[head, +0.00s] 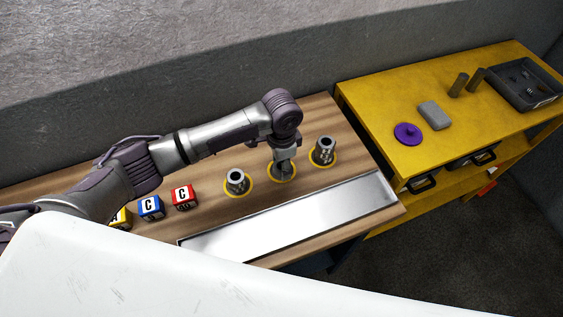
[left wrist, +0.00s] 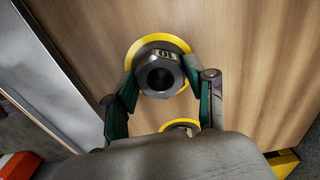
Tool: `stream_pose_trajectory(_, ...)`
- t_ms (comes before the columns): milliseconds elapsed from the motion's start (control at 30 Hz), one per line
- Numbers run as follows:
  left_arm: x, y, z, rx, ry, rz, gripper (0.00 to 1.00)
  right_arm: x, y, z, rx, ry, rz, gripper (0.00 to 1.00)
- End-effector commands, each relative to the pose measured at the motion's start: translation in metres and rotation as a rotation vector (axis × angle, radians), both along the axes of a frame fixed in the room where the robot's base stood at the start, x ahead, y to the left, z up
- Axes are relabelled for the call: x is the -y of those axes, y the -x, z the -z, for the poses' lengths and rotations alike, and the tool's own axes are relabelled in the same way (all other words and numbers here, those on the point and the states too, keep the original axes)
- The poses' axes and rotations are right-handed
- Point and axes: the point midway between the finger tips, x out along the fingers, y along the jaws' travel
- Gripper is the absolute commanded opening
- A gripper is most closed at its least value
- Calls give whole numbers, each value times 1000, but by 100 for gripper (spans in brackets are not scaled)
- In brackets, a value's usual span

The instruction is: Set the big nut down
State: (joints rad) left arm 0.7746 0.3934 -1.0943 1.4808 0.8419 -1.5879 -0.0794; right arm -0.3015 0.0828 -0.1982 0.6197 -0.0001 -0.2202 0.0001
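My left gripper (head: 283,168) points down over the middle one of three yellow rings on the wooden bench (head: 310,195). In the left wrist view the big nut (left wrist: 161,77), a grey hexagonal part with a round bore and a number label, sits between the green-padded fingers of the gripper (left wrist: 162,85). The fingers appear to press on it from both sides. A yellow ring (left wrist: 150,41) shows around and behind the nut; I cannot tell whether the nut touches the bench. In the head view the gripper mostly hides the nut. My right gripper is not in view.
Grey hollow parts stand upright in the left ring (head: 236,178) and right ring (head: 323,150), close beside my gripper. A metal tray (head: 300,220) lies in front. Lettered blocks (head: 183,198) stand left. A yellow cabinet (head: 380,110) with several items is on the right.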

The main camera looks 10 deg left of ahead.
Motion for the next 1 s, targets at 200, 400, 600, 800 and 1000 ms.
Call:
stream_pose_trajectory(200, 0, 0, 0, -1, -1, 0, 72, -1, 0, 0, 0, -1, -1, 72)
stream_pose_trajectory(400, 0, 0, -3, 1, -1, 0, 72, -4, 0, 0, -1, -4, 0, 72)
stream_pose_trajectory(600, 0, -1, -29, 4, 2, 1, 72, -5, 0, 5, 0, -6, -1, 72)
stream_pose_trajectory(800, 0, -1, -73, 6, 1, 1, 72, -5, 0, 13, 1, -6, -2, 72)
stream_pose_trajectory(1000, 1, -1, -107, 2, 1, 0, 72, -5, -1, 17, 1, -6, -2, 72)
